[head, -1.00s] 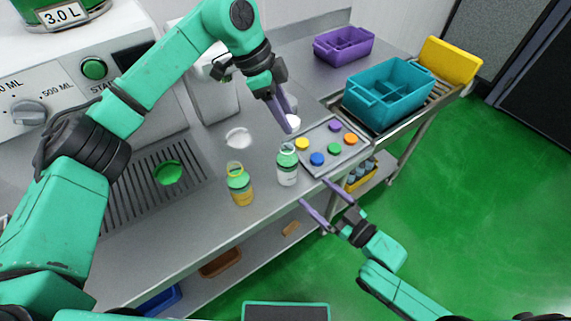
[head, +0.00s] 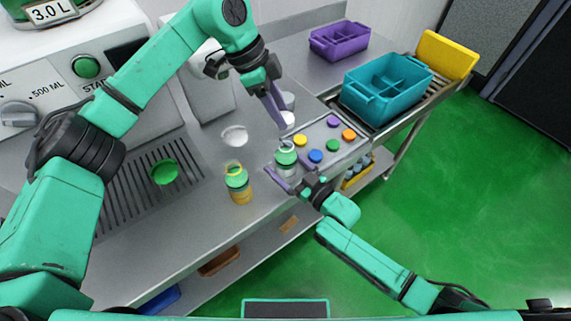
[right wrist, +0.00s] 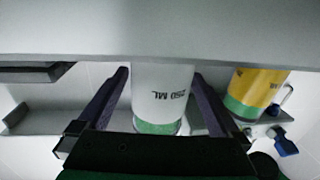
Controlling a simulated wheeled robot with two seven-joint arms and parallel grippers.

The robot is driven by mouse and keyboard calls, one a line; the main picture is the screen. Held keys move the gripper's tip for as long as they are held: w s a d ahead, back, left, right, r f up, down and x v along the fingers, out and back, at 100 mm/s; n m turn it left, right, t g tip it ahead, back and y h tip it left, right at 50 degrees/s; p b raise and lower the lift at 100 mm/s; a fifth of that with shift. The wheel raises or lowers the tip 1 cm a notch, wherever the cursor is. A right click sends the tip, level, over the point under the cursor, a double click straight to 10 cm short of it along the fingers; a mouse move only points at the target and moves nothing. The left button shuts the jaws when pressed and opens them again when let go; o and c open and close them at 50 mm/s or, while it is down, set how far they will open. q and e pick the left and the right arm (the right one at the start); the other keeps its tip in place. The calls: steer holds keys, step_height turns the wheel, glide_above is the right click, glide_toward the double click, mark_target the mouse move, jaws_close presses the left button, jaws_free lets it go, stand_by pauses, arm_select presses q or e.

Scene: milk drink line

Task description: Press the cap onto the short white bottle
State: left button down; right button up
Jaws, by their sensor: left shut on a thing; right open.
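The short white bottle (head: 285,169) with a green shoulder stands upright on the steel counter, left of the cap tray. In the right wrist view its "250 ML" body (right wrist: 162,92) is between my right gripper's open fingers (right wrist: 161,76), with a finger on each side. In the head view the right gripper (head: 291,174) partly hides the bottle. My left gripper (head: 282,122) is shut on a small white piece (head: 288,118), seemingly a cap, behind and above the bottle. The fingers partly hide it.
A yellow bottle with a green shoulder (head: 238,186) stands left of the white one. A tray (head: 318,133) holds several coloured caps at the right. A white dish (head: 234,135) and green dish (head: 164,172) lie left. Teal (head: 387,88) and purple (head: 339,41) bins are at the back.

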arm_select(q)
steer(key=shift+d, duration=0.1)
arm_select(e)
steer(key=shift+s, duration=0.1)
arm_select(q)
steer(key=shift+s, duration=0.1)
arm_select(e)
steer(key=shift+d, duration=0.1)
steer(key=c, duration=0.4)
jaws_close()
arm_select(q)
glide_above(285, 142)
steer(key=shift+a+f, duration=0.25)
steer(key=shift+f, duration=0.95)
steer(key=shift+a+f, duration=0.2)
steer(key=shift+f, duration=0.95)
steer(key=shift+f, duration=0.9)
steer(key=shift+f, duration=0.65)
steer(key=shift+c, duration=1.1)
jaws_free()
